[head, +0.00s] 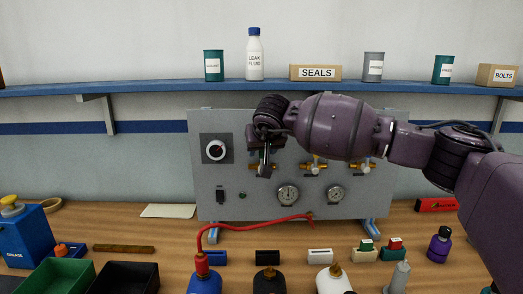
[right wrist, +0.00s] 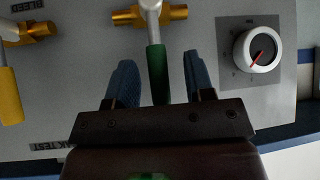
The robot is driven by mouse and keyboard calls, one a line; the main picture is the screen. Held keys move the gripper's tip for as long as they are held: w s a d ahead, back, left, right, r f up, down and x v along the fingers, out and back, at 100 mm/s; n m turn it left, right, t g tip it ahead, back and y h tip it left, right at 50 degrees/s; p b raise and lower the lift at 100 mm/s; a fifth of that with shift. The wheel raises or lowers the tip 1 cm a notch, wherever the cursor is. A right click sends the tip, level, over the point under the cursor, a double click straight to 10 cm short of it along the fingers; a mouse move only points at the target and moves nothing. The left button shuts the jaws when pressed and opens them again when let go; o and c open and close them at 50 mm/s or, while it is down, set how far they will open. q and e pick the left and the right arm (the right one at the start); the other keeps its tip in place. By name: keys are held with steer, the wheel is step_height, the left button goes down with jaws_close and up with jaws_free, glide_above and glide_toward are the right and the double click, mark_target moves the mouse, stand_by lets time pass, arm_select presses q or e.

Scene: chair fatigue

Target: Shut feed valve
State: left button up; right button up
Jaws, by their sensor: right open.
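A grey panel (head: 235,190) stands upright at the back of the bench and carries a row of brass valves. My right gripper (head: 264,165) is open in front of the leftmost valve and largely hides it in the head view. In the right wrist view, a valve with a green lever (right wrist: 157,75) shows, its lever reaching between my two blue fingertips, with a gap on each side. Its label is not visible, so I cannot tell its name. Two more valves, the middle one (head: 313,167) and the right one (head: 363,168), have yellow levers. My left gripper is not in view.
A round dial knob (head: 216,150) is left of the valves; it also shows in the right wrist view (right wrist: 259,50). Two gauges (head: 288,194) sit below. A red hose (head: 255,229) runs from the panel to a blue bottle (head: 205,283). A shelf (head: 150,89) hangs above.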

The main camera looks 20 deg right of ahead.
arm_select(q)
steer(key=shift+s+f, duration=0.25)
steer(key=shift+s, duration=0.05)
arm_select(e)
steer(key=v, duration=1)
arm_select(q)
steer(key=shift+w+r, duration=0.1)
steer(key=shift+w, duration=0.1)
arm_select(e)
steer(key=shift+w+f, duration=0.1)
